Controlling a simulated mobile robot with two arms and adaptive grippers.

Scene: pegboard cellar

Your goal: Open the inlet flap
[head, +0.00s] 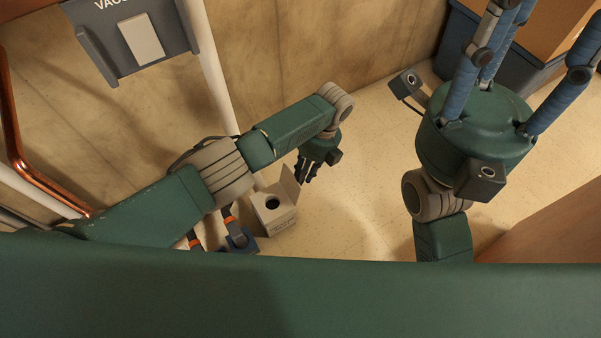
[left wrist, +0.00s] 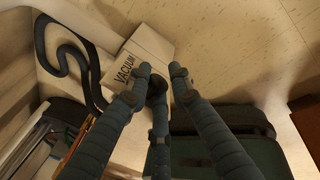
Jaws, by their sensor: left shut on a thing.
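A small white inlet box (head: 273,218) sits low near the wall, with a dark round opening in its top. Its flap (head: 289,184) stands up from the box's right edge, clear of the opening. My left gripper (head: 306,174) is at the right of the flap and shut on it. The fingers partly hide the contact. In the left wrist view the pale box marked VACUUM (left wrist: 124,70) lies beyond the left fingertips (left wrist: 155,84). My right gripper (head: 535,38) is at the upper right, far from the box, fingers spread and tips cut off.
A grey holder with a white card (head: 142,39) is on the wall at upper left, beside a white pipe (head: 208,65). A copper pipe (head: 45,183) runs at far left. A dark hose (left wrist: 65,55) curls beside the box. Tan floor (head: 365,190) to the right is clear.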

